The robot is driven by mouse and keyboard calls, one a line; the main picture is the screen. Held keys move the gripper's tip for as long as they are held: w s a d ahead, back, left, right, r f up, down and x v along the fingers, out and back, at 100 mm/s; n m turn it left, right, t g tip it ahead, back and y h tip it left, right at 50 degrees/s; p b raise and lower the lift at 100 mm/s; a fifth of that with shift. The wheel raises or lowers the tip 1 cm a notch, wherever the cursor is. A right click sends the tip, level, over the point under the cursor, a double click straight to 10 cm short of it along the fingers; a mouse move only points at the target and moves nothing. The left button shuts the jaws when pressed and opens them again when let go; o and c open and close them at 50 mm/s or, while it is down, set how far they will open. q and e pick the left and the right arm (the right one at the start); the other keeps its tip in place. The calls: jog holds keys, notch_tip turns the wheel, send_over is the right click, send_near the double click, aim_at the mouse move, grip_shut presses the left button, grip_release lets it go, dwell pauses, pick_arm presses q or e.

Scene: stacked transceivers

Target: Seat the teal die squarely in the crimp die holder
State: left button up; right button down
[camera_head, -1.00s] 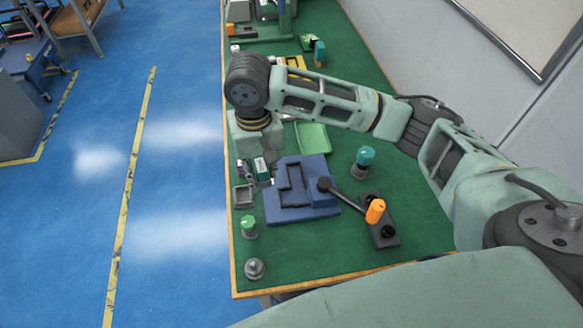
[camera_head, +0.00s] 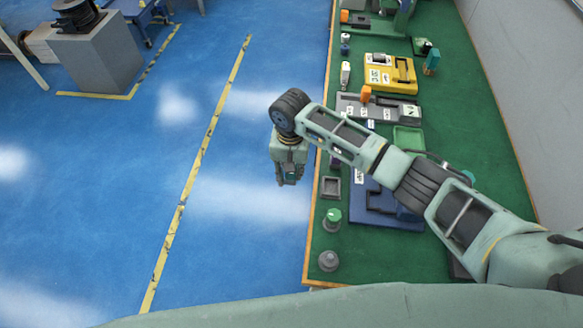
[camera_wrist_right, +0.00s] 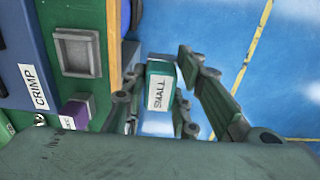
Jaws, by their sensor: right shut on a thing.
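My right gripper (camera_head: 289,180) hangs out past the table's left edge, above the blue floor. In the right wrist view it (camera_wrist_right: 160,78) is shut on the teal die (camera_wrist_right: 158,90), which has a white SMALL label facing the camera. The die shows only as a small dark teal patch in the head view. The blue crimp die holder (camera_head: 376,212) lies on the green table, right of the gripper and partly hidden by my right arm. Its CRIMP-labelled side (camera_wrist_right: 30,62) shows at the left of the wrist view. My left gripper is out of view.
A grey square tray (camera_head: 331,187) lies by the table edge, between gripper and holder. A purple labelled die (camera_wrist_right: 76,110) stands near it. A green-topped knob (camera_head: 333,217) and a grey knob (camera_head: 328,261) stand nearer. A yellow fixture (camera_head: 376,86) and green tray (camera_head: 407,138) lie farther back.

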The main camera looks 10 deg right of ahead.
jog(key=shift+a+r+p, duration=0.1)
jog(key=shift+r+p, duration=0.05)
jog(key=shift+p, duration=0.2)
jog(key=s+d+p, duration=0.1)
jog(key=d+p, duration=0.1)
jog(key=d, duration=0.1)
jog(key=s+d+p, duration=0.1)
jog(key=d+p, duration=0.5)
jog(key=shift+s+d, duration=0.35)
jog(key=shift+s, duration=0.05)
jog(key=shift+s+d+f+p, duration=0.1)
jog(key=shift+d+f+p, duration=0.1)
jog(key=shift+d, duration=0.3)
jog(key=shift+s+d+f+p, duration=0.1)
jog(key=shift+d+p, duration=0.1)
jog(key=shift+d, duration=0.25)
jog(key=shift+f+b, duration=0.65)
jog(key=shift+f, duration=0.4)
jog(key=c, duration=1.3)
grip_release()
jog(key=shift+c, duration=0.2)
jog(key=shift+r, duration=0.1)
notch_tip(320, 180, up, 12)
